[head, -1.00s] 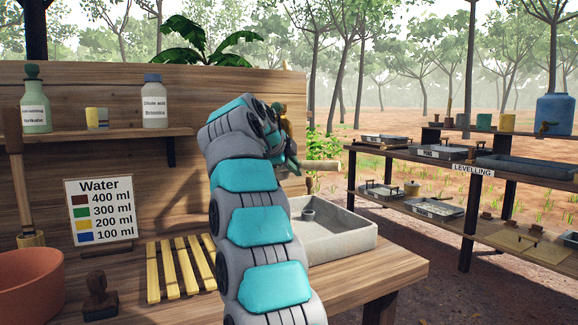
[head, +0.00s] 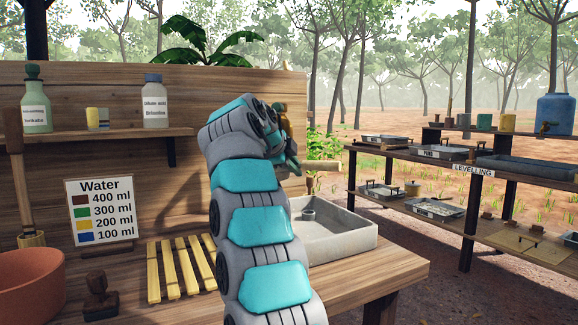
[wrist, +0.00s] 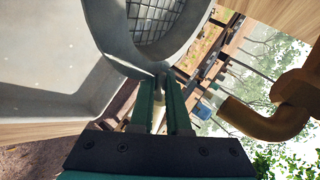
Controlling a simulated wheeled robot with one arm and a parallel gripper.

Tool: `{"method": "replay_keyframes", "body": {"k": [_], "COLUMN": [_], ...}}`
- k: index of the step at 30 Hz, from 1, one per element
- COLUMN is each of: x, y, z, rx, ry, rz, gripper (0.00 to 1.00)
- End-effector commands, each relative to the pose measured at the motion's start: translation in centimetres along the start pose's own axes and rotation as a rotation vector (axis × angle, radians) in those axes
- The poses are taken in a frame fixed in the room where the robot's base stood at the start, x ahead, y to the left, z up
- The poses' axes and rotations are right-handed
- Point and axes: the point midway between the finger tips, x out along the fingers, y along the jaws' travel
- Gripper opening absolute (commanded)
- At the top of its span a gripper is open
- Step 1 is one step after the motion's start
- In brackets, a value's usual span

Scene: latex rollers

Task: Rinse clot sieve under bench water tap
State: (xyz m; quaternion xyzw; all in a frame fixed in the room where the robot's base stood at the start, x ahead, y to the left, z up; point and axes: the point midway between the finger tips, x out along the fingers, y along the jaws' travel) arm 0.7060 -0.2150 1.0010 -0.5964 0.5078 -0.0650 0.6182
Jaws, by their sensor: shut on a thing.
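My gripper (wrist: 160,85) is shut on the near edge of the clot sieve, a round grey ring (wrist: 113,35) with wire mesh, at the top of the wrist view. The sieve is partly cut off by the frame. The brass tap (wrist: 272,122) is to the right in the wrist view, apart from the sieve; no water shows. In the head view the tap (head: 284,109) peeps out behind my arm. My gripper (head: 292,163) is mostly hidden by my arm there, with a pale band sticking out to its right above the basin.
The grey stone basin (head: 355,247) sits on the bench's right end, with a small grey cup-like piece (head: 308,215) inside. A yellow slatted rack (head: 182,270), terracotta bowl (head: 30,285) and stamp (head: 100,298) stand left. The levelling shelves (head: 470,170) are far right.

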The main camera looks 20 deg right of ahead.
Motion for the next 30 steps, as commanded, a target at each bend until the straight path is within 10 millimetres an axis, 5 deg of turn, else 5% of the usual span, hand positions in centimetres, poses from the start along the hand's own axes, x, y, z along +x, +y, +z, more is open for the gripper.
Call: {"method": "replay_keyframes", "body": {"k": [15, 30], "x": [-0.2, -4.4], "y": [0.3, 3.5], "z": [0.0, -0.4], "rx": [0.001, 0.001], "ry": [0.0, -0.002], "rz": [-0.001, -0.004], "gripper": [0.0, 0.0]}}
